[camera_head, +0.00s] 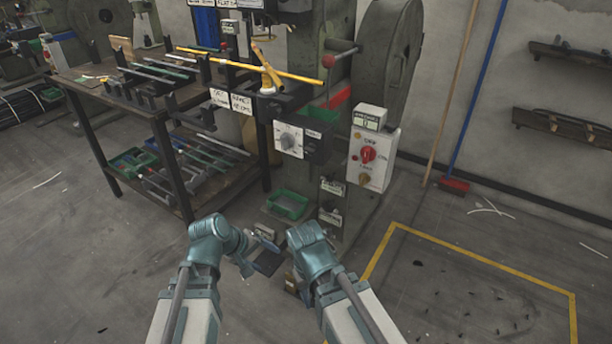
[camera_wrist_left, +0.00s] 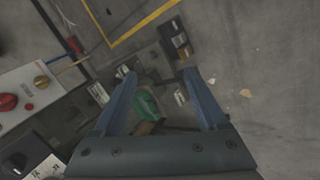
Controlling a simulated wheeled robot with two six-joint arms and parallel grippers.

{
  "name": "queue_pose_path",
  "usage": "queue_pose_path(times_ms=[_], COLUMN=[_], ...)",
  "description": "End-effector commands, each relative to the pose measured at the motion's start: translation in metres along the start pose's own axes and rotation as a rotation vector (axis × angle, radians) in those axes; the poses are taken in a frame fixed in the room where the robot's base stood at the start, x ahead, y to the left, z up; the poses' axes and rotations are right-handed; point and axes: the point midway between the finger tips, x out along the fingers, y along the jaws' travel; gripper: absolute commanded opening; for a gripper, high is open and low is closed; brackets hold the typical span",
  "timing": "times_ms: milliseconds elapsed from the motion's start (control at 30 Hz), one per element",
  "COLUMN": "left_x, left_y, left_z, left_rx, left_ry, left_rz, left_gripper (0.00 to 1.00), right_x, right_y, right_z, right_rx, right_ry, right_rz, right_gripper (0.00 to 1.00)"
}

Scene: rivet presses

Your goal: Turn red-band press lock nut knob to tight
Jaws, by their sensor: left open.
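The press (camera_head: 337,98) with a red band on its column stands at centre right. On its front is a dark box with a white dial plate and a grey knob (camera_head: 288,140); its marks are too small to read, so I cannot tell its setting or whether it is the lock nut knob. In the left wrist view, part of a dark box with a black knob (camera_wrist_left: 14,164) shows at the lower left. My left gripper (camera_head: 262,240) is low in front of the press, apart from the knob. Its fingers (camera_wrist_left: 160,76) are open and empty.
A white control box (camera_head: 387,160) with red and orange knobs is right of the dial. A yellow bar (camera_head: 235,65) crosses the press above. A green bin (camera_head: 288,204) sits low on the press. A workbench (camera_head: 185,110) stands left. Floor inside the yellow line is mostly clear.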

Motion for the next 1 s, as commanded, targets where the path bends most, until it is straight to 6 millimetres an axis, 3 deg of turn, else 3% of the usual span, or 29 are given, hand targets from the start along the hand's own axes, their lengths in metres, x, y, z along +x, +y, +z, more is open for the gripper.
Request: queue_pose_path(times_ms=[67,167,300,400,500,667,1000], left_x=[0.004,-0.007,-0.038,-0.061,-0.081,-0.099,-0.103], left_y=[0.027,0.070,0.123,0.147,0.159,0.166,0.167], left_z=[-0.004,-0.011,-0.028,-0.042,-0.056,-0.070,-0.073], left_rx=[-0.187,-0.461,-0.892,-1.179,-1.407,-1.624,-1.682], left_ry=[0.010,-0.017,-0.129,-0.248,-0.366,-0.498,-0.538], left_rz=[0.155,0.364,0.656,0.828,0.951,1.055,1.080], left_gripper=[0.75,0.75,0.75,0.75,0.75,0.75,0.75], right_x=[0.009,0.010,0.009,0.009,0.009,0.009,0.009], right_y=[-0.001,-0.001,-0.001,-0.001,-0.001,-0.001,-0.001], right_z=[-0.001,-0.001,-0.001,-0.001,-0.001,-0.001,-0.001], right_rx=[0.000,0.000,0.000,0.000,0.000,0.000,0.000], right_ry=[0.000,0.000,0.000,0.000,0.000,0.000,0.000], right_rz=[0.001,0.001,0.001,0.001,0.001,0.001,0.001], right_gripper=[0.50,0.50,0.50,0.50,0.50,0.50,0.50])
